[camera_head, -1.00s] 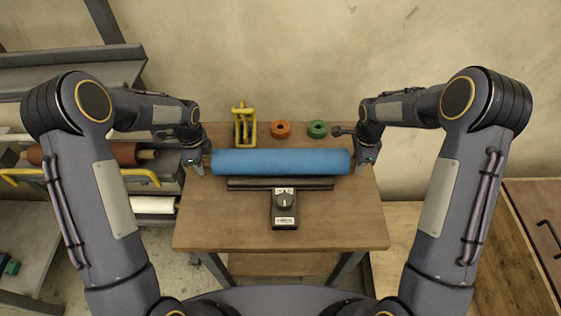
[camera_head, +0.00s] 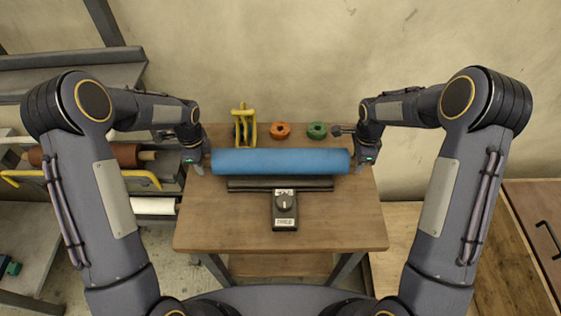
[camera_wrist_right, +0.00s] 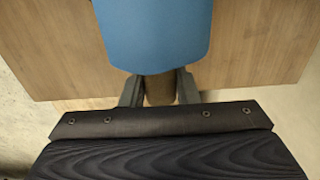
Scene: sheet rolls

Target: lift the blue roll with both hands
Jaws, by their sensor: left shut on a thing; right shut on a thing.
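The blue roll (camera_head: 280,162) lies left to right above the wooden table in the head view, behind a black bar. My left gripper (camera_head: 199,165) is at its left end and my right gripper (camera_head: 360,165) is at its right end. In the right wrist view, the blue roll (camera_wrist_right: 155,35) ends in a brown core (camera_wrist_right: 160,90). My right gripper (camera_wrist_right: 159,90) is shut on that core, one finger on each side. My left gripper is shut on the roll's left end; its fingertips are small and partly hidden in the head view.
A black device with a knob (camera_head: 284,209) and a dark bar (camera_head: 280,184) are in front of the roll on the table (camera_head: 345,225). A yellow stand (camera_head: 244,128), an orange ring (camera_head: 280,130) and a green ring (camera_head: 317,130) stand behind it. A rack with rolls (camera_head: 110,155) is at left.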

